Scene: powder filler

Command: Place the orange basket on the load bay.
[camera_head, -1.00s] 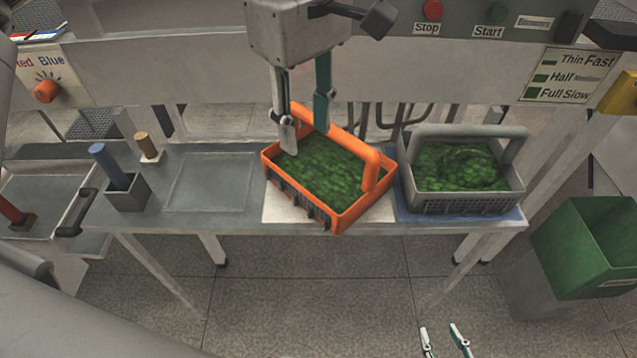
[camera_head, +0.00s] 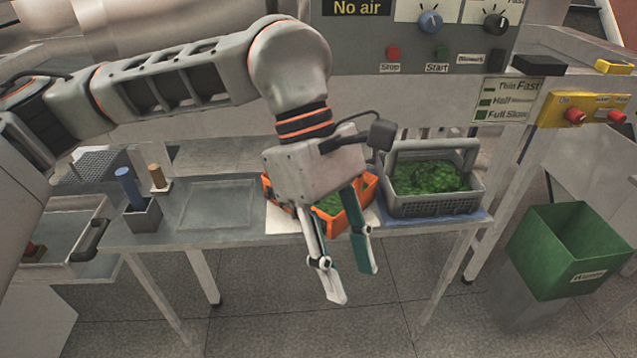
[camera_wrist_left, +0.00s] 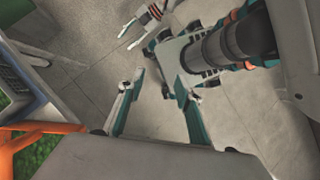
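The orange basket (camera_head: 352,219), filled with green pieces, stands on a white pad (camera_head: 285,222) on the grey bench. My left gripper (camera_head: 350,286) hangs in front of the bench edge, and its hand hides much of the basket. Its fingers are apart with nothing between them; they also show in the left wrist view (camera_wrist_left: 155,84), where part of the orange basket (camera_wrist_left: 42,129) is at the lower left. My right gripper (camera_wrist_left: 126,40) shows at the top of the left wrist view, fingers apart and empty. No load bay is labelled in view.
A grey basket (camera_head: 436,207) of green pieces stands on a blue pad to the right. Left are a bare outlined panel (camera_head: 215,203) and blue (camera_head: 128,186) and brown (camera_head: 157,175) pegs. A green bin (camera_head: 555,260) stands at right. Floor in front is clear.

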